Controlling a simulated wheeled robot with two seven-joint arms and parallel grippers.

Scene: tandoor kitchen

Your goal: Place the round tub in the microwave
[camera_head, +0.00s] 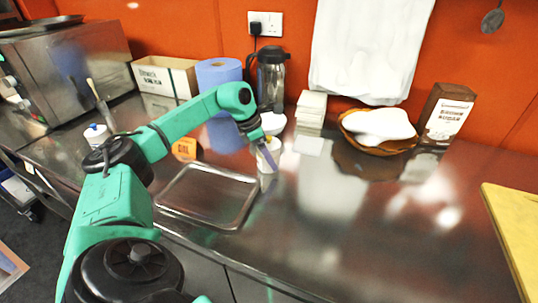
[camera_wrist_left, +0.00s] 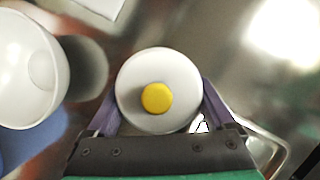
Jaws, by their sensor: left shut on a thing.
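The round tub (camera_head: 269,160) is a small white cylinder on or just above the steel counter, behind the metal tray; I cannot tell whether it touches the counter. My left gripper (camera_head: 266,149) reaches it from the left and is shut on it. In the left wrist view the tub (camera_wrist_left: 134,88) shows from above as a white disc with a yellow round spot, one purple finger of the left gripper (camera_wrist_left: 160,84) on each side. A steel box-shaped appliance (camera_head: 68,72), apparently the microwave, stands at the far left; its opening is not visible. My right gripper is out of view.
A white bowl (camera_wrist_left: 28,68) stands close beside the tub. A shallow metal tray (camera_head: 208,196) lies in front. The counter's middle right is clear.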

